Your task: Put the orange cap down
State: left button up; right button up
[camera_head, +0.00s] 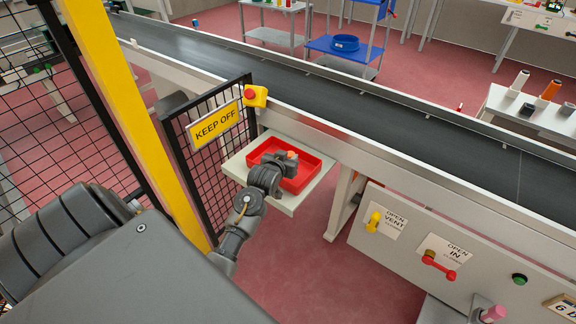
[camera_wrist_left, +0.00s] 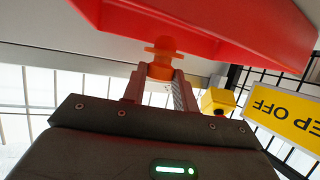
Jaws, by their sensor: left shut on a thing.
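The orange cap (camera_wrist_left: 162,66) is between the fingers of my left gripper (camera_wrist_left: 158,85) in the left wrist view. The gripper is shut on it. In the head view a small orange part of the cap (camera_head: 291,155) shows at my left gripper (camera_head: 287,158), over the red tray (camera_head: 318,168). In the left wrist view the tray (camera_wrist_left: 215,25) fills the top, just beyond the cap. I cannot tell whether the cap touches the tray. My right gripper is not in view.
The tray sits on a pale shelf (camera_head: 234,167) beside the conveyor (camera_head: 340,98). A black mesh gate with a yellow KEEP OFF sign (camera_head: 215,123) and a yellow box with a red button (camera_head: 255,96) stand just left of it. A panel with valves (camera_head: 405,240) is at the right.

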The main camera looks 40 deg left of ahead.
pick_arm(q)
jog(key=shift+w+a+f, duration=0.1)
jog(key=shift+w+f, duration=0.05)
jog(key=shift+f, duration=0.8)
jog(key=shift+w+a+f, duration=0.1)
jog(key=shift+f, duration=0.8)
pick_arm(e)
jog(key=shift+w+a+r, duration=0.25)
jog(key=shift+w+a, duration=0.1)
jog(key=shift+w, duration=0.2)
pick_arm(q)
jog(key=shift+f, duration=0.15)
jog(key=o, duration=0.9)
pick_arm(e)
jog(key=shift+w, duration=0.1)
pick_arm(q)
jog(key=shift+r, duration=0.2)
jog(key=p+v, duration=0.1)
jog(key=v, duration=1.1)
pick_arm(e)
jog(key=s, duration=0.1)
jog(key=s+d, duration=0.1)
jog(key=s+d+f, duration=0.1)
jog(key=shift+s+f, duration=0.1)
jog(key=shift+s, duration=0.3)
pick_arm(q)
jog(key=shift+f, duration=0.1)
